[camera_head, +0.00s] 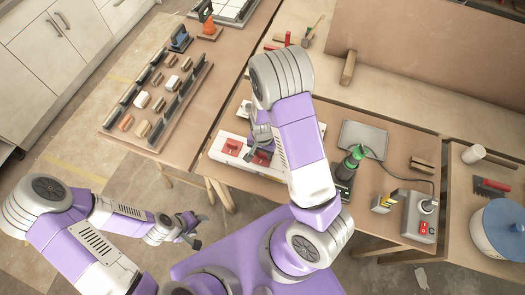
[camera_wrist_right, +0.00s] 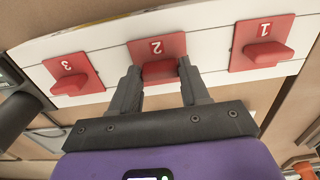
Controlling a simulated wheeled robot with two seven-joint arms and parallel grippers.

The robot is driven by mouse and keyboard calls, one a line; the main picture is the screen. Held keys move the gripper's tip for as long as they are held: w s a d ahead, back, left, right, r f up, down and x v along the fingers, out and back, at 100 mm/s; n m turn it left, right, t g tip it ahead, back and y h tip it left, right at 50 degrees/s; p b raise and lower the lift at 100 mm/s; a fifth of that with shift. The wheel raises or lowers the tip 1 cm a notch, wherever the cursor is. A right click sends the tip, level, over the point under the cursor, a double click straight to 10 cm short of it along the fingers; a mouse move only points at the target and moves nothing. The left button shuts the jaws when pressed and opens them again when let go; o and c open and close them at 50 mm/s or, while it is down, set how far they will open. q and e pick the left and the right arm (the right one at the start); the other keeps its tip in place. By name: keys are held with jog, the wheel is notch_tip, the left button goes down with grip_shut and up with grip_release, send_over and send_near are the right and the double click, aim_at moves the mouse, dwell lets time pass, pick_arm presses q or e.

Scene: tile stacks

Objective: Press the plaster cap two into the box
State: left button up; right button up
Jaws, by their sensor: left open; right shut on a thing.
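Three red caps with raised grips and white numbers sit in a row along a white box (camera_wrist_right: 208,48) in the right wrist view. The cap marked 2 (camera_wrist_right: 150,47) is in the middle, between cap 1 (camera_wrist_right: 262,42) and cap 3 (camera_wrist_right: 72,74). My right gripper (camera_wrist_right: 160,72) is shut on the grip of cap 2, one finger on each side. Whether cap 2 sits flush cannot be told. In the head view, my right gripper (camera_head: 261,145) is over the box (camera_head: 216,153), its arm hiding part of it. My left gripper (camera_head: 188,229) is open and empty, away from the box.
Right of my right arm are a green-topped tool (camera_head: 352,158), a grey plate (camera_head: 364,138) and a control box with buttons (camera_head: 421,215). A rack of small blocks (camera_head: 160,100) lies at the left. Floor is free around my left gripper.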

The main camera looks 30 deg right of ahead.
aim_at(263, 154)
jog(key=o, duration=1.2)
jog(key=shift+o, duration=0.2)
jog(key=shift+r, duration=0.1)
jog(key=shift+r+p, duration=2.75)
jog(key=shift+r, duration=0.25)
notch_tip(263, 154, up, 8)
jog(key=p, duration=0.1)
jog(key=shift+f, duration=0.25)
